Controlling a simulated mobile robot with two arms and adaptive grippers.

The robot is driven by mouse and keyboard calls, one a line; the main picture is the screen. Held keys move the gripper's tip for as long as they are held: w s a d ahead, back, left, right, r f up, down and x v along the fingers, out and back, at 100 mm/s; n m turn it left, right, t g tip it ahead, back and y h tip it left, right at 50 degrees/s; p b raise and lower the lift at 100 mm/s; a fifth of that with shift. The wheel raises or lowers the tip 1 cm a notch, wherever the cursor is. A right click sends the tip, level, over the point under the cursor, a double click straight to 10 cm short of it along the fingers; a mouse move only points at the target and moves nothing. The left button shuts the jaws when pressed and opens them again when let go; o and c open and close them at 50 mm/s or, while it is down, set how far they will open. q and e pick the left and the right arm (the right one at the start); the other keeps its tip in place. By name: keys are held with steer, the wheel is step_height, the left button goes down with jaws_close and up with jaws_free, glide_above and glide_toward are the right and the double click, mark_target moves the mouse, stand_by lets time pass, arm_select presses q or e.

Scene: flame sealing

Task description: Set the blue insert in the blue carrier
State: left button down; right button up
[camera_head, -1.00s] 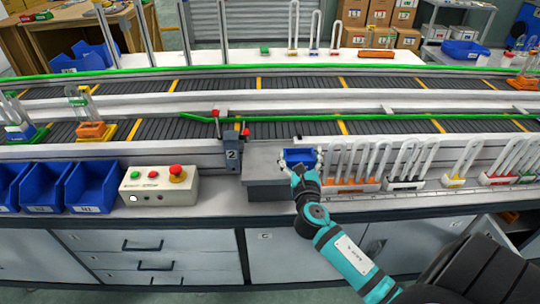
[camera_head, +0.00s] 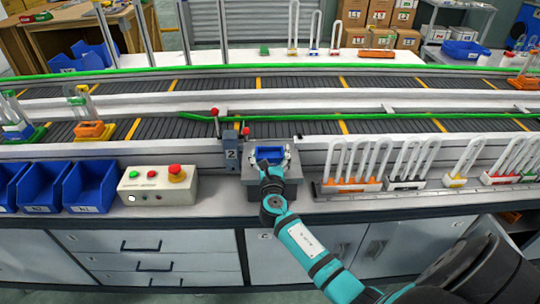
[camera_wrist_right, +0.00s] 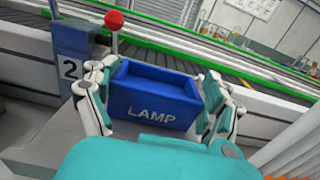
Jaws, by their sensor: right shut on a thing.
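The blue carrier, an open box lettered LAMP, shows in the head view (camera_head: 270,149) and in the right wrist view (camera_wrist_right: 152,104). It looks empty and upright. My right gripper (camera_head: 271,161) is shut on it, with fingers on its left and right sides in the wrist view (camera_wrist_right: 152,92). The carrier is at the grey block (camera_head: 253,196) by the post marked 2; I cannot tell whether it rests there. Among the looped white inserts in the rack, one group (camera_head: 406,184) has dark markings on its base; I cannot tell which insert is blue. My left gripper is out of view.
The post marked 2 (camera_head: 231,156) stands close left of the carrier, with a red ball-topped lever (camera_head: 214,112) behind. A button box (camera_head: 159,184) and blue bins (camera_head: 88,188) are further left. The insert rack (camera_head: 350,187) is to the right. Conveyors run behind.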

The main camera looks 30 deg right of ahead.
steer(key=shift+f, duration=0.1)
steer(key=o, duration=1.1)
steer(key=shift+r, duration=0.2)
steer(key=v, duration=1.2)
steer(key=shift+f, duration=0.1)
